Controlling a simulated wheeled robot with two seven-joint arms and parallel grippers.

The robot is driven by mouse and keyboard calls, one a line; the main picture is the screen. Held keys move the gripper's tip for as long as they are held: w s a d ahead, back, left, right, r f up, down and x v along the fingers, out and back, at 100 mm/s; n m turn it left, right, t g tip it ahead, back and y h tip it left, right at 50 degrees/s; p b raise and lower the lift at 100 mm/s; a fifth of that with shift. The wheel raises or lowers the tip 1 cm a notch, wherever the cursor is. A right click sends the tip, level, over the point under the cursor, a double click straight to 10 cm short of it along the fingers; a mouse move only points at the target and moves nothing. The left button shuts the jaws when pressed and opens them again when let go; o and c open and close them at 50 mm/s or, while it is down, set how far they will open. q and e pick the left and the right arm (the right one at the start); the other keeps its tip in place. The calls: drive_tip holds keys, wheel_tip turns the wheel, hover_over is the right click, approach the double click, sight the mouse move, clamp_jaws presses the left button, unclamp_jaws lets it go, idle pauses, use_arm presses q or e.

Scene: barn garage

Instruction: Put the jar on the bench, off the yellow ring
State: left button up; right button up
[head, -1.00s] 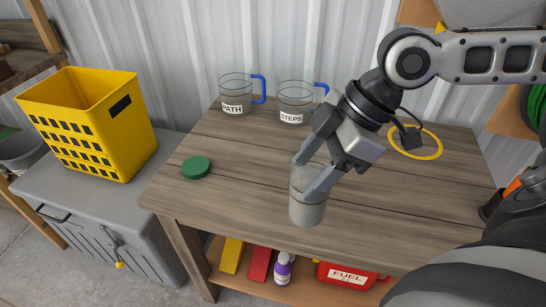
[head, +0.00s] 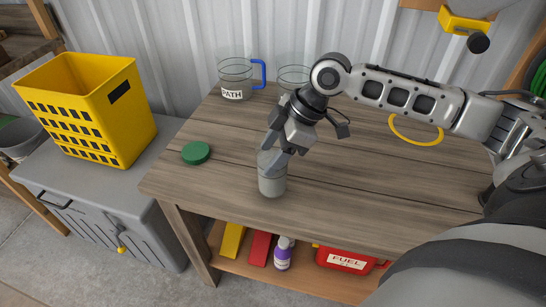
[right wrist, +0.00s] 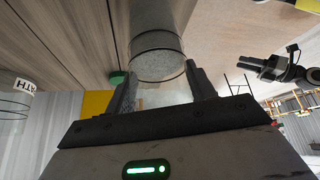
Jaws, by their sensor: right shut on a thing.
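The jar (head: 272,182) is a clear glass cylinder with grey contents, upright over the front left part of the wooden bench (head: 350,195). I cannot tell whether its base touches the wood. My right gripper (head: 277,150) is shut on its upper part. In the right wrist view the jar (right wrist: 158,45) sits between the two fingers (right wrist: 162,92). The yellow ring (head: 416,129) lies flat at the bench's back right, well apart from the jar. My left gripper (right wrist: 268,66) shows small at the right of the right wrist view, its fingers apart and empty.
A green lid (head: 195,153) lies left of the jar. A PATH pitcher (head: 236,80) and a second pitcher (head: 294,75), partly hidden by my arm, stand at the back. A yellow crate (head: 85,105) is on the grey chest (head: 105,195). Bench right of the jar is clear.

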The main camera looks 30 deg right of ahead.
drive_tip(key=shift+f, duration=0.95)
drive_tip(key=o, duration=1.4)
drive_tip(key=shift+s, duration=0.1)
drive_tip(key=v, duration=1.2)
